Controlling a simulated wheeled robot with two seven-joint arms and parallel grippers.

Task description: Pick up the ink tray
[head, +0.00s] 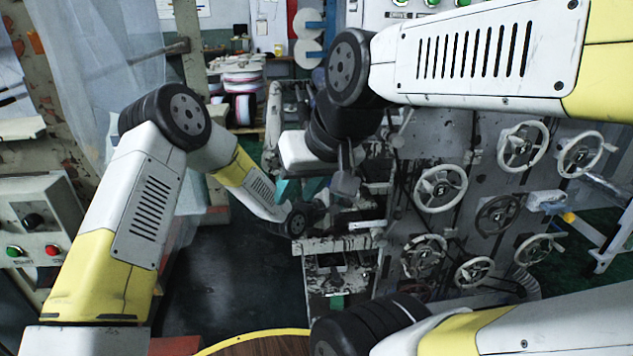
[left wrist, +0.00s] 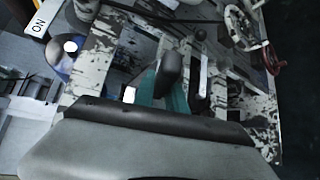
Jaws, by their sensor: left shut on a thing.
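What I take to be the ink tray (head: 338,244) is a pale, ink-spattered metal piece low at the machine's front in the head view. My left arm reaches down to it, and its gripper is mostly hidden there. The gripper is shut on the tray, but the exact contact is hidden. My right gripper (head: 345,180) hangs above and slightly right of my left wrist, pointing down.
The machine's side panel with several handwheels (head: 440,188) stands close on the right. A control box with green and red buttons (head: 38,225) is at the left. Film rolls (head: 243,80) stand behind. Dark floor (head: 230,285) is open at lower centre-left.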

